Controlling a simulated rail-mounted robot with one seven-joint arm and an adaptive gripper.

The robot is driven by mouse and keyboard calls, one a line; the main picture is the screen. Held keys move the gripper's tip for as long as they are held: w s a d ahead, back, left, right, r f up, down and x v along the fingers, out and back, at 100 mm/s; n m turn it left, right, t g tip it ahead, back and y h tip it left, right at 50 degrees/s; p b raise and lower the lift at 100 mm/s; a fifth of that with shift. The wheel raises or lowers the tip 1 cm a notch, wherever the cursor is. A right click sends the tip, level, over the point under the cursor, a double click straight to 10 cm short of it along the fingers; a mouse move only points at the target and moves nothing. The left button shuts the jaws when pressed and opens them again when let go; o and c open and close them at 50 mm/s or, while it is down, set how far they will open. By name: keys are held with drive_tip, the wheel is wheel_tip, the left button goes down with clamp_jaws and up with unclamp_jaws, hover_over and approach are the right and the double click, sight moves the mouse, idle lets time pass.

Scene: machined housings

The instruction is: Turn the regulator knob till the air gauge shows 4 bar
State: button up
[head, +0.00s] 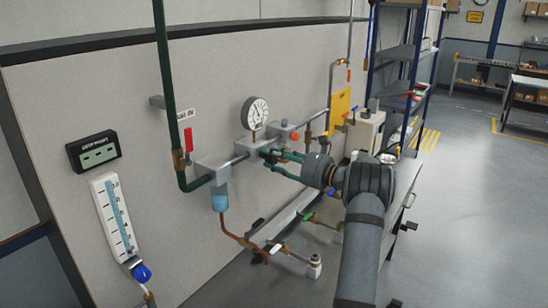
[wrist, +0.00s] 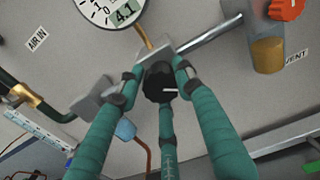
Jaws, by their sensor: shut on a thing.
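The black regulator knob (wrist: 158,88) with a white mark is in the middle of the wrist view, at the grey regulator block (wrist: 172,50). My gripper (wrist: 156,76) has teal fingers with dark tips, closed around the knob. The round white air gauge (head: 254,113) stands above the block. In the wrist view the gauge (wrist: 100,8) is cut off at the top, and its digital window reads 4.1.
A green pipe (head: 166,90) and red-handled valve (head: 188,140) are left of the block. Several pipes and a blue bowl (head: 220,203) hang below. Open floor (head: 460,220) lies right.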

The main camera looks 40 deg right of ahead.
drive_tip(key=shift+r, duration=0.15)
drive_tip(key=shift+c, duration=0.8)
drive_tip(key=shift+f+n+b, duration=0.2)
drive_tip(key=shift+n+b, duration=0.1)
drive_tip(key=shift+b, duration=0.9)
drive_tip(key=shift+r, duration=0.35)
drive_tip(key=shift+c, duration=0.2)
drive_tip(key=o, duration=1.2)
drive_tip(key=shift+c, duration=0.2)
drive_tip(key=shift+f, duration=0.2)
